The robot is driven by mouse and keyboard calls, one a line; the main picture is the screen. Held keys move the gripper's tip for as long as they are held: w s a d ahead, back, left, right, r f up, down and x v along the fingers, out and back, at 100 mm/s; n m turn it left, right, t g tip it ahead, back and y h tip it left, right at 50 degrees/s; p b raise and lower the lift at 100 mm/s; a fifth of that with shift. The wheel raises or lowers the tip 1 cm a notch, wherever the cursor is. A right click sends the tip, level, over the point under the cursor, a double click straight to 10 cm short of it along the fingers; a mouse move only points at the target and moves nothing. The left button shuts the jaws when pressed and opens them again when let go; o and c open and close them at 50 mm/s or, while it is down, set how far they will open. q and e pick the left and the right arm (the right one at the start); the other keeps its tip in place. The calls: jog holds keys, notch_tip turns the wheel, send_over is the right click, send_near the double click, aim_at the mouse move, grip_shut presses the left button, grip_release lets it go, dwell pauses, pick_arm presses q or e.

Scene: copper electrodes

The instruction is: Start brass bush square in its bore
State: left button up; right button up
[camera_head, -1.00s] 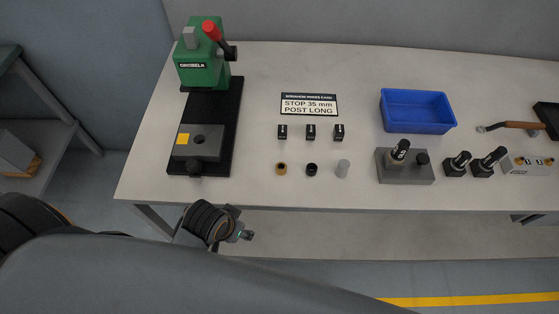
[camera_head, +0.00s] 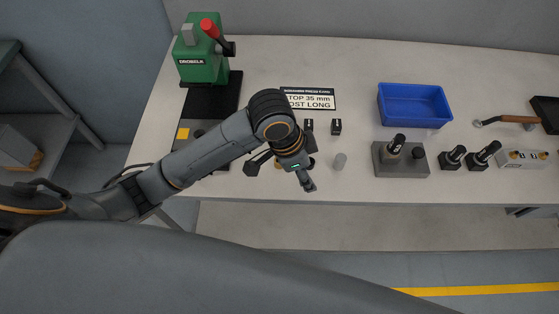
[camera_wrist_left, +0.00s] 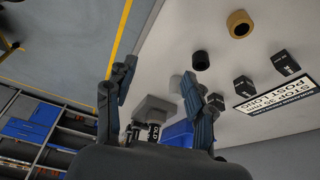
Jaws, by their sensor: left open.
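The brass bush (camera_wrist_left: 239,24) stands on the table in the wrist view, above and right of my left gripper (camera_wrist_left: 157,76). In the head view the bush (camera_head: 278,164) is mostly hidden by my left gripper (camera_head: 283,172). The gripper is open, with nothing between its fingers. A black bush (camera_wrist_left: 201,60) stands beside the brass one, nearer the right finger. A grey cylinder (camera_head: 340,161) stands to its right in the head view. The green press (camera_head: 203,54) is at the back left. My arm covers most of its grey bored block, and the bore is hidden. My right gripper is not in view.
A blue bin (camera_head: 414,105) and a grey tool block (camera_head: 402,169) with black-handled tools are to the right. The table's front edge runs just below the gripper.

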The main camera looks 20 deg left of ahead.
pick_arm(q)
jog(key=w+a+r+m+g+y, duration=0.1)
jog(key=w+a+r+m+y, duration=0.15)
jog(key=w+a+r, duration=0.4)
jog(key=shift+y, duration=0.45)
jog(key=f, duration=0.5)
jog(key=a+f+p, duration=0.1)
jog(key=f, duration=0.2)
jog(key=shift+s+a+f, duration=0.1)
jog(key=shift+s+f, duration=0.1)
jog(key=shift+f, duration=0.15)
jog(key=shift+s+f+p, duration=0.1)
jog(key=shift+f+p, duration=0.35)
jog(key=shift+f, duration=0.1)
jog(key=f, duration=0.1)
jog(key=f+p, duration=0.1)
jog(key=f, duration=0.1)
jog(key=shift+s+a+f, duration=0.15)
jog(key=shift+a+f, duration=0.05)
jog(key=shift+f, duration=0.5)
jog(key=shift+c, duration=0.2)
grip_shut()
